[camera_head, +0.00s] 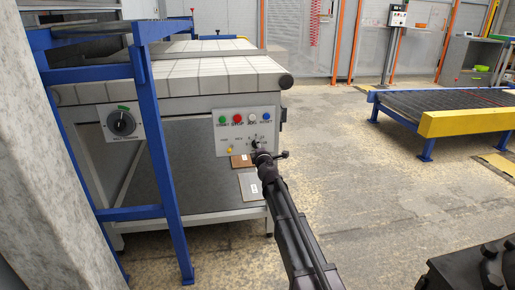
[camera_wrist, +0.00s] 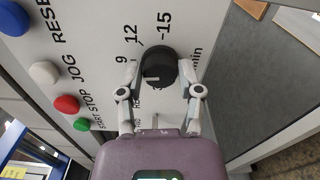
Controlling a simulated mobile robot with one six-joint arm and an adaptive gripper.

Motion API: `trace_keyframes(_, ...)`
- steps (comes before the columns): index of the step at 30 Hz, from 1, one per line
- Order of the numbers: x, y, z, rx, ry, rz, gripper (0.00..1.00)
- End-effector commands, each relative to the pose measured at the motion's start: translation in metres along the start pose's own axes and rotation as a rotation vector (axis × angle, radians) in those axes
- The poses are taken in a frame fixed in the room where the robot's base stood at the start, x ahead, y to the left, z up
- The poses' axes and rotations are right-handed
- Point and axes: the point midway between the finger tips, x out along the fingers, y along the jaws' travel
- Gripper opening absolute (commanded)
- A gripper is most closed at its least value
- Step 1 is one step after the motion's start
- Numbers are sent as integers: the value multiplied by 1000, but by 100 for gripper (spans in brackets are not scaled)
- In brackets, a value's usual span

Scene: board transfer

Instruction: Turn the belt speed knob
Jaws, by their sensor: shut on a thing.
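The belt speed knob (camera_wrist: 161,72) is black and round, with a short white mark on its face left of its middle in the wrist view. Printed numbers 9, 12 and 15 curve around it. My gripper (camera_wrist: 163,62) has one finger on each side of the knob and is shut on it. The mark's exact setting is hard to read. In the head view the knob (camera_head: 254,143) is small and low on the white control panel (camera_head: 231,133), with my gripper (camera_head: 259,152) right at it.
Green, red, white and blue buttons (camera_head: 266,117) line the panel above the knob. A brown card (camera_head: 241,161) and a grey card (camera_head: 249,185) are below. A large rotary switch (camera_head: 121,122) and a blue frame (camera_head: 157,130) stand left.

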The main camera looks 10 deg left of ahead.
Motion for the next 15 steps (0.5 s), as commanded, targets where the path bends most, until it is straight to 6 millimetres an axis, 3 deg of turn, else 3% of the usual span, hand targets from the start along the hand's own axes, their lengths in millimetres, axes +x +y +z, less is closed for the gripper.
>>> trace_keyframes(15,4,0,-1,133,2,0,0)
